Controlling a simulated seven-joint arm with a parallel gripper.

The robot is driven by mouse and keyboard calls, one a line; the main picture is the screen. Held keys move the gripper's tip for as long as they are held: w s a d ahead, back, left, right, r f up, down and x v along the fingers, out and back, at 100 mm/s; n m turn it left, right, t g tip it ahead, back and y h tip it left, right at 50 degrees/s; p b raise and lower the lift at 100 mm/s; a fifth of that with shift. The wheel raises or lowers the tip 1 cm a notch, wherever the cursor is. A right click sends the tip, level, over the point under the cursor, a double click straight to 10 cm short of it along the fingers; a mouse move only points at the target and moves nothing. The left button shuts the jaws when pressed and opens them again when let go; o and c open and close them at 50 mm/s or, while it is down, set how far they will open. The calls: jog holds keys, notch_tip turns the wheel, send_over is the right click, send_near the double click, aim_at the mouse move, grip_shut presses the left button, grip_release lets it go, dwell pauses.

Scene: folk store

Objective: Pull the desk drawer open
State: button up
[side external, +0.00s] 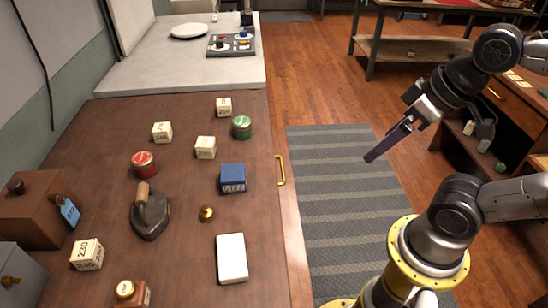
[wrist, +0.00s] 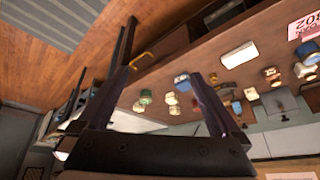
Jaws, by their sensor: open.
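The brown wooden desk (side external: 185,262) fills the lower left of the side view. A yellow drawer handle (side external: 281,171) sticks out from its front edge, and no drawer gap shows from above. The handle also shows in the wrist view (wrist: 141,60), between my fingers in the picture, close to the left one. My gripper (side external: 372,156) hangs over the striped mat, to the right of the handle and well apart from it. In the wrist view my gripper (wrist: 162,50) has its two fingers spread with nothing held.
On the desktop stand a blue box (side external: 232,178), a green tin (side external: 241,127), a red tin (side external: 144,163), an iron (side external: 150,217), a white block (side external: 232,258) and several cream cubes. The striped mat (side external: 335,190) is bare. Another desk (side external: 510,95) stands at right.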

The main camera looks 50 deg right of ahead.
jog(key=shift+w+d+f, duration=0.15)
jog(key=shift+w+d, duration=0.05)
jog(key=shift+d, duration=0.2)
jog(key=shift+c, duration=1.1)
jog(key=shift+m+t, duration=0.5)
jog(key=shift+t, duration=0.2)
jog(key=w+r, duration=0.2)
jog(key=shift+w+a+r, duration=0.3)
jog(key=shift+w+r, duration=0.1)
jog(key=c, duration=0.5)
jog(key=shift+m, duration=0.6)
jog(key=w, duration=0.1)
jog(key=w+r, duration=0.1)
jog(key=w, duration=0.2)
jog(key=shift+w+r, duration=0.25)
jog(key=shift+c, duration=0.8)
jog(key=m+g+y, duration=0.1)
jog(key=m+g, duration=0.4)
jog(key=m, duration=0.1)
send_over(283, 169)
jog(key=s+d, duration=0.2)
notch_tip(283, 169, down, 21)
jog(key=f, duration=0.4)
jog(key=w+a+f, duration=0.1)
jog(key=f, duration=0.4)
jog(key=w+f, duration=0.1)
jog(key=f, duration=0.3)
jog(key=shift+a+f, duration=0.2)
jog(key=shift+a, duration=0.15)
jog(key=shift+c, duration=0.3)
